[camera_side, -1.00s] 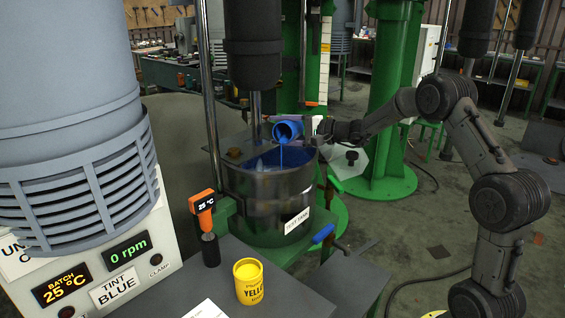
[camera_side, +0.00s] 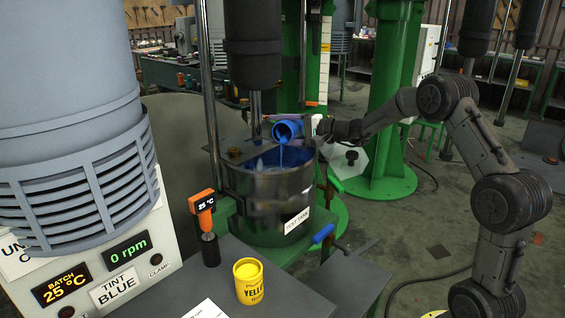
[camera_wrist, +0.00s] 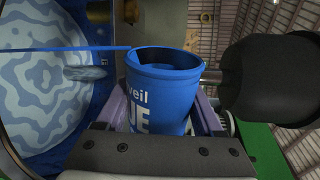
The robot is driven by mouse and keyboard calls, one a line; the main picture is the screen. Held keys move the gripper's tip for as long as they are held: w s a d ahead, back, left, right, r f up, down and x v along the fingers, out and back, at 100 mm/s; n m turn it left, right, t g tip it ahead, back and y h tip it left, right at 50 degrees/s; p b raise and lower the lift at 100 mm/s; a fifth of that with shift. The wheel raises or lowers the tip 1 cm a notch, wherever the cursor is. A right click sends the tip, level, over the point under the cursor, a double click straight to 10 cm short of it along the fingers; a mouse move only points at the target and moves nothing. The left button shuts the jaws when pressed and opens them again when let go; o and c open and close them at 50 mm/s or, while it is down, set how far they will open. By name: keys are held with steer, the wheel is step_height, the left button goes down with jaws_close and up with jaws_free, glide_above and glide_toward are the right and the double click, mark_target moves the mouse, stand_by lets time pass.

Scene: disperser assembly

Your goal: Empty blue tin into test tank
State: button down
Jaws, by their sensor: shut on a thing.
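The blue tin (camera_side: 288,131) is tipped on its side over the test tank (camera_side: 268,200), its mouth toward the left. A thin blue stream falls from its lip into the tank. My gripper (camera_side: 318,128) is shut on the tin from the right. In the wrist view the tin (camera_wrist: 163,88) sits between the jaws, and the blue stream runs left from its rim. The tank's liquid (camera_wrist: 50,90) shows swirled pale and dark blue there. How much paint is left inside the tin I cannot tell.
A yellow tin (camera_side: 248,282) stands on the grey bench in front. A dark vertical shaft (camera_side: 255,115) comes down into the tank beside the tin. The control panel (camera_side: 100,270) reads 0 rpm.

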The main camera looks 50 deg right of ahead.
steer(key=shift+a+r+n, duration=0.1)
steer(key=shift+r+n, duration=0.1)
steer(key=shift+n, duration=0.3)
stand_by(0.9)
steer(key=shift+a+f+n+h, duration=0.1)
steer(key=shift+f+n+h, duration=0.1)
steer(key=shift+n+h, duration=0.15)
stand_by(0.8)
